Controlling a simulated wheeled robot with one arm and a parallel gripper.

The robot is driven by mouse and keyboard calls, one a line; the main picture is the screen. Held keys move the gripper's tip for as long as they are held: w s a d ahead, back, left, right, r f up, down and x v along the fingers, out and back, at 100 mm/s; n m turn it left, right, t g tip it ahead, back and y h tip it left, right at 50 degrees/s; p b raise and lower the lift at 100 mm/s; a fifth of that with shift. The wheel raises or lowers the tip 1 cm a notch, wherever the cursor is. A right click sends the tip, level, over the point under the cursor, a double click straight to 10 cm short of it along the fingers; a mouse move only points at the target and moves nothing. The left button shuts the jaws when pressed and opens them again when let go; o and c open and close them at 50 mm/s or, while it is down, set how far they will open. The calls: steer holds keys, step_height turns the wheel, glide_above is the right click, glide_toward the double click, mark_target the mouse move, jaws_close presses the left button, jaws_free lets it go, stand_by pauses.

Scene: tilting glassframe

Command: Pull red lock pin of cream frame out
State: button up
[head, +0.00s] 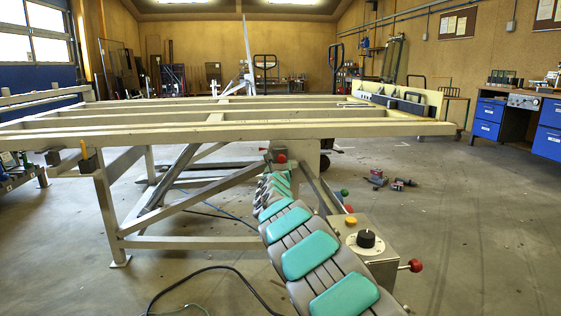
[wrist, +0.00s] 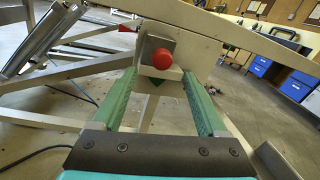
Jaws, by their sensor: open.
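The red lock pin (wrist: 162,58) shows in the wrist view as a round red knob in front of a grey metal block on the cream frame (wrist: 226,35). My gripper (wrist: 158,75) is open, with one green finger on each side of the knob's line. The knob appears between and just beyond the fingertips; I cannot tell whether they reach around it. No contact shows. In the head view the red pin (head: 281,158) sits under the front beam of the cream frame (head: 230,132), at the far end of my arm. The pin's shaft is hidden.
A control box (head: 365,242) with a black dial and yellow button stands right of my arm, with a red-knobbed lever (head: 415,265). Diagonal legs (head: 185,205) brace the frame at left. A black cable (head: 205,268) lies on the floor.

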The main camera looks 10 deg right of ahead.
mark_target(281, 160)
steer(key=shift+w+d+p, duration=0.25)
steer(key=shift+w+p, duration=0.1)
steer(key=shift+w, duration=0.6)
steer(key=shift+w+d+p, duration=0.2)
steer(key=shift+w+p, duration=0.15)
steer(key=shift+w, duration=0.6)
steer(key=shift+w+r+p, duration=0.1)
steer(key=shift+w+p, duration=0.25)
steer(key=shift+w, duration=0.3)
steer(key=shift+w+d, duration=0.1)
steer(key=shift+w, duration=0.2)
steer(key=shift+w+d+p, duration=0.25)
steer(key=shift+w+p, duration=0.05)
steer(key=shift+w, duration=0.15)
steer(key=shift+c, duration=0.3)
steer(key=shift+f, duration=0.2)
jaws_close()
